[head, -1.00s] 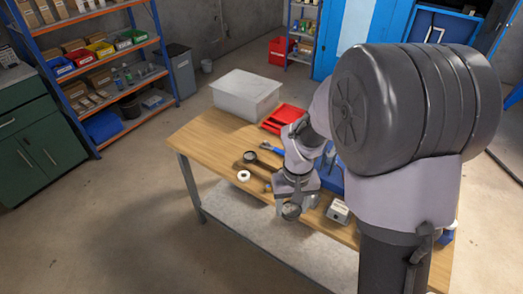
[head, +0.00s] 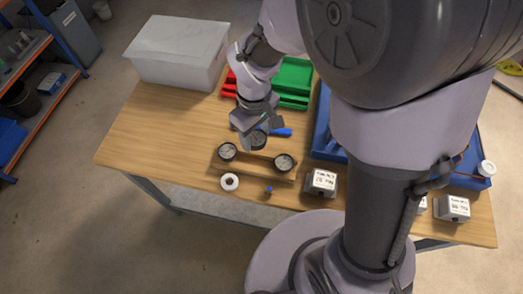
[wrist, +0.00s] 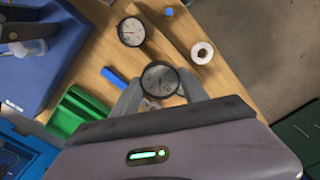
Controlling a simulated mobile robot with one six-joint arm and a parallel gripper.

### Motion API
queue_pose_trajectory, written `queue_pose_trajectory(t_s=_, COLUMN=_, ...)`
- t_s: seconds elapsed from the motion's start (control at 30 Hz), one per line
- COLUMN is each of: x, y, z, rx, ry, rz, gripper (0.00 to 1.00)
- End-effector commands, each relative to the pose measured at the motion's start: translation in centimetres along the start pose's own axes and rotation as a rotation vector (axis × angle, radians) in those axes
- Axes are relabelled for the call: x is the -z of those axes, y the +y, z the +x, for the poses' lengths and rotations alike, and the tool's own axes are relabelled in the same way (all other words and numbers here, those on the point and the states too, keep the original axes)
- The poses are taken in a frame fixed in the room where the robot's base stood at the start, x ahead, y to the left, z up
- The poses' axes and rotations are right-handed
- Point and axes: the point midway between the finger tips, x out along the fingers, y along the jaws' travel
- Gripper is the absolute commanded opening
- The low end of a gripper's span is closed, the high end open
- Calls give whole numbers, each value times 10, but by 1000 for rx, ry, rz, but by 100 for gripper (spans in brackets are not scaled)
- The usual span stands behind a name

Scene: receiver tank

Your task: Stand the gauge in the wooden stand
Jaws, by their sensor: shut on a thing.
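The wooden stand (head: 254,170) is a long brown piece lying near the front edge of the table. It shows as a brown strip in the wrist view (wrist: 172,38). One round dark-rimmed gauge (head: 227,151) is at its left end and another (head: 284,162) at its right end. The right one also shows in the wrist view (wrist: 131,31).
A white tape roll (head: 229,182) and a small blue item (head: 268,190) lie in front of the stand. A blue-handled tool (head: 282,132) lies behind it. A white box (head: 322,183), blue tray (head: 323,125), green bin (head: 292,82) and grey tub (head: 178,52) surround the area.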

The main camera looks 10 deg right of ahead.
Motion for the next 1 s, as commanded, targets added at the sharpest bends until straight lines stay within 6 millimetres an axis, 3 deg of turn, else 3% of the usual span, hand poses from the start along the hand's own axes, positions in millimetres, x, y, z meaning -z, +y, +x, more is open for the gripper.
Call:
queue_pose_trajectory(t_s=0.43, x=-1, y=-2, z=96, rx=1, ry=-3, rz=-15, gripper=0)
queue_pose_trajectory(t_s=0.8, x=0, y=-2, z=101, rx=0, ry=0, rz=-14, gripper=0)
queue_pose_trajectory(t_s=0.83, x=0, y=-2, z=102, rx=0, ry=0, rz=-14, gripper=53)
queue_pose_trajectory(t_s=0.93, x=0, y=-2, z=100, rx=0, ry=0, rz=-14, gripper=73)
queue_pose_trajectory(t_s=1.0, x=0, y=-2, z=100, rx=0, ry=0, rz=-14, gripper=73)
